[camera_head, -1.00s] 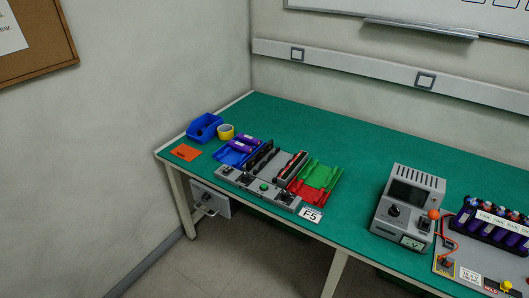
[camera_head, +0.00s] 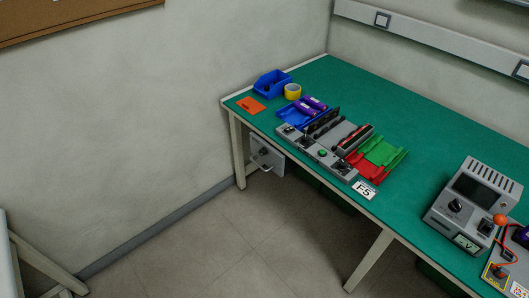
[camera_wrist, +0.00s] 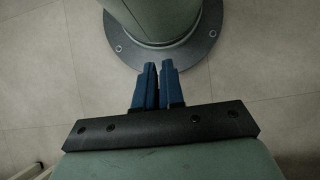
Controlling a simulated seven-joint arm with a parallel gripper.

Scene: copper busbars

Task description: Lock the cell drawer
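The cell drawer (camera_head: 278,161) is a grey box under the left end of the green-topped bench (camera_head: 345,82). Its front carries a dark knob and a pale handle, both small in the head view. I cannot tell whether it is fully closed or how its lock is set. My gripper (camera_wrist: 158,66) shows only in the wrist view, with two blue fingers close together and nothing between them. It points toward my round base above the tiled floor, and the drawer is not in that view.
On the bench stand a blue bin (camera_head: 272,84), yellow tape roll (camera_head: 293,91), orange card (camera_head: 251,105), a grey fixture (camera_head: 314,150) with red and green trays, and a grey meter (camera_head: 474,208). The bench legs flank open floor. A white frame (camera_head: 35,262) stands at lower left.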

